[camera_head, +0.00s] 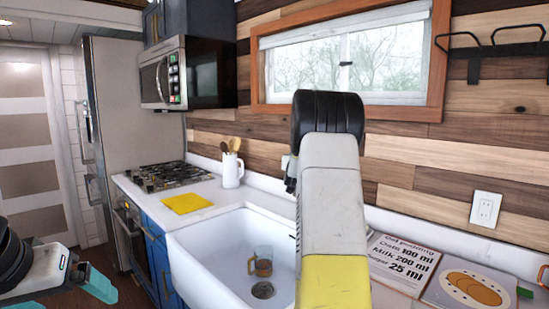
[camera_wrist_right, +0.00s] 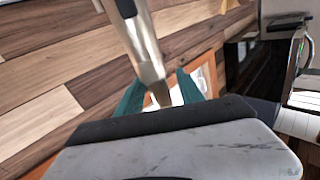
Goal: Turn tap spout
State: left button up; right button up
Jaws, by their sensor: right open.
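The tap spout (camera_wrist_right: 143,45) is a brushed metal tube in the right wrist view. It runs down from the top edge and passes between the two teal fingers of my right gripper (camera_wrist_right: 160,82). The fingers stand apart on either side of it; I cannot tell whether either one touches it. In the head view my raised right arm hides the tap and right gripper. The white sink (camera_head: 200,250) lies below that arm. My left gripper (camera_head: 97,287) is at the lower left, away from the sink; its finger gap is unclear.
A glass mug (camera_head: 263,264) with brown contents stands in the sink. A yellow cloth (camera_head: 187,203), a white utensil jug (camera_head: 232,170) and the hob (camera_head: 165,176) are on the left. Printed boards (camera_head: 403,265) lie right of the arm. The wooden wall (camera_head: 400,160) and window (camera_head: 385,65) are behind.

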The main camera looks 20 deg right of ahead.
jog(key=shift+x, duration=0.9)
grip_shut()
dwell(0.8)
